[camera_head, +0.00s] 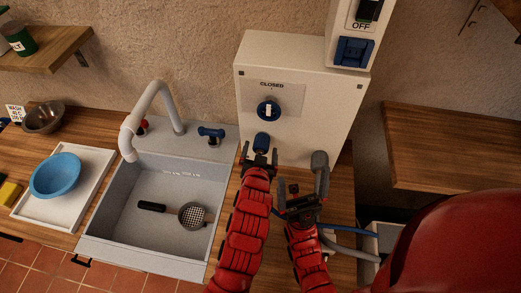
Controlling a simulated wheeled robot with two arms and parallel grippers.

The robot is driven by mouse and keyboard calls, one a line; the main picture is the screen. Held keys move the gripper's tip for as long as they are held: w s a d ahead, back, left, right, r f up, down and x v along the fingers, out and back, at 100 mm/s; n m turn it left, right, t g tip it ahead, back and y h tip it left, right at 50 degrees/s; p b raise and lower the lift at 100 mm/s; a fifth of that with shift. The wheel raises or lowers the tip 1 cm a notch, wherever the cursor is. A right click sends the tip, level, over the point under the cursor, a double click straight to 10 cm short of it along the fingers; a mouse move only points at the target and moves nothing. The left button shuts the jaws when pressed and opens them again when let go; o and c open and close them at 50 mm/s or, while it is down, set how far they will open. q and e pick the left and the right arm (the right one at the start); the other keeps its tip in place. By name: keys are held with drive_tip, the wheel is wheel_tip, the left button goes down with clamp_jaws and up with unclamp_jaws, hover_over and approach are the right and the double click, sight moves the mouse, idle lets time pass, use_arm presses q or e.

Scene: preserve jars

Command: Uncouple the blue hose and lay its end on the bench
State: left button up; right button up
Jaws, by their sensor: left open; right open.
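A white box (300,75) stands on the bench (341,195) against the wall. A blue fitting (262,141) sticks out below the knob. My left gripper (260,159) is open, just below that fitting; I cannot tell if it touches. The blue hose (347,229) runs right from behind my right gripper; its end is hidden, so I cannot tell if it is coupled. My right gripper (300,194) is open over the bench, right of and nearer than the left one.
A grey fitting (319,160) stands right of the blue one. The sink (165,190) with a strainer (191,215) lies left. A blue bowl (55,175) sits on a white tray (93,185). A switch box (354,30) marked OFF hangs above.

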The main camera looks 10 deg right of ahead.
use_arm(q)
drive_tip(key=shift+w+d+f, duration=0.1)
drive_tip(key=shift+w, duration=0.3)
drive_tip(key=shift+s, duration=0.1)
clamp_jaws()
idle(0.5)
